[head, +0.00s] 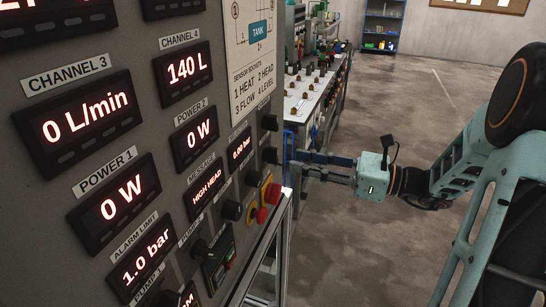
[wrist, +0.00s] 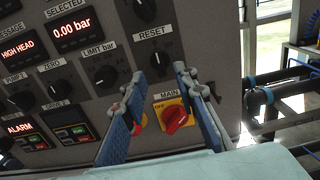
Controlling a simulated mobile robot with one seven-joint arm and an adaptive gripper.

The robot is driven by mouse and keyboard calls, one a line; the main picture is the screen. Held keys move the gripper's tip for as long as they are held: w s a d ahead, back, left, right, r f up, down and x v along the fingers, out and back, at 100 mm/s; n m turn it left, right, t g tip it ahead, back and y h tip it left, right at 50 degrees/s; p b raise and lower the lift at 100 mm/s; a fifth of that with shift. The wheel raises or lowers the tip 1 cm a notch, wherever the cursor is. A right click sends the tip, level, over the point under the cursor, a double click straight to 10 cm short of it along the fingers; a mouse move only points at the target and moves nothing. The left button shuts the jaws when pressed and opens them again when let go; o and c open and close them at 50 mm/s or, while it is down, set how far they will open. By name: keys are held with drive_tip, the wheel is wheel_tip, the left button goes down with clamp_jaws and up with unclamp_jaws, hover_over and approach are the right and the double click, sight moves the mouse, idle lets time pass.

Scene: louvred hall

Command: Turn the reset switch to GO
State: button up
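The reset switch (wrist: 158,62) is a black rotary knob under a RESET label on the grey panel (wrist: 215,40). In the wrist view it shows just beyond and between my fingertips. My gripper (wrist: 159,74) is open, with one blue finger on each side of the switch's lower area and nothing held. I cannot tell whether the fingers touch the knob. The GO mark and the knob's pointer are too small or dark to read. In the head view my gripper (head: 291,152) is at the panel's right edge, facing it.
A red MAIN switch (wrist: 177,118) on a yellow plate lies just below the reset switch. A red and yellow button (wrist: 141,122) is partly hidden behind the left finger. The LIMIT bar knob (wrist: 104,75) is to the left. The floor (head: 380,240) beside the panel is clear.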

sight(277, 156)
drive_tip(key=b+x, duration=0.1)
drive_tip(key=x, duration=0.4)
drive_tip(key=shift+f, duration=0.1)
drive_tip(key=shift+w+a, duration=0.15)
drive_tip(key=shift+a, duration=0.2)
drive_tip(key=shift+w+a, duration=0.1)
drive_tip(key=shift+a, duration=0.2)
clamp_jaws()
